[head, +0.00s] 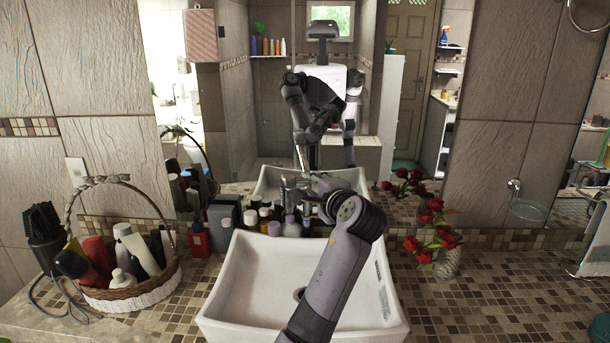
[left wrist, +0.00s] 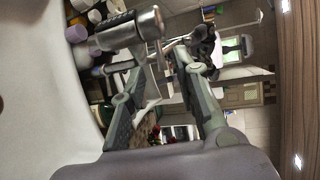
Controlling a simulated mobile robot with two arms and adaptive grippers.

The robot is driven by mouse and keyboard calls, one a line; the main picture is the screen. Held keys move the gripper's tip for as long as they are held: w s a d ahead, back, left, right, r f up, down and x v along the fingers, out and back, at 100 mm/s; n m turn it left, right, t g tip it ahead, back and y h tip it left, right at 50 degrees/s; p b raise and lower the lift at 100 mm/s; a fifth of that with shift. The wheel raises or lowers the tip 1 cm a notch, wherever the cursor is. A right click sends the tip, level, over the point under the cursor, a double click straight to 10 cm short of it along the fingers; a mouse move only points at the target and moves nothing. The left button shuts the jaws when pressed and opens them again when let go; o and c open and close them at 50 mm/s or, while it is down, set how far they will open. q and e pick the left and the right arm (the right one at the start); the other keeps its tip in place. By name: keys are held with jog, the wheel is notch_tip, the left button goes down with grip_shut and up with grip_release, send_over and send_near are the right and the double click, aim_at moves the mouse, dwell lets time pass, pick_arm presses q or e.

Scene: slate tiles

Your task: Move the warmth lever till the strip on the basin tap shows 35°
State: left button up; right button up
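The white basin (head: 235,285) stands on the mosaic counter, with my left arm reaching across it. My left gripper (head: 305,190) is at the back of the basin by the tap and hides most of it in the head view. In the left wrist view, the tap's metal cylinder (left wrist: 128,32) shows at the upper left, just past the fingertips. My left gripper's two fingers (left wrist: 160,66) stand apart, open. I cannot make out the warmth lever clearly, nor read any strip. My right gripper does not show directly.
Several bottles and jars (head: 265,218) crowd behind the basin at left. A wicker basket (head: 135,298) of toiletries stands left. A vase (head: 447,265) of red roses stands right. A mirror behind reflects me (head: 323,85). The right counter (head: 500,290) is mostly clear.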

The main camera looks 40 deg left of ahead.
aim_at(305, 181)
pick_arm(q)
jog(key=p+x, duration=0.1)
jog(key=x, duration=0.5)
grip_shut()
dwell(0.3)
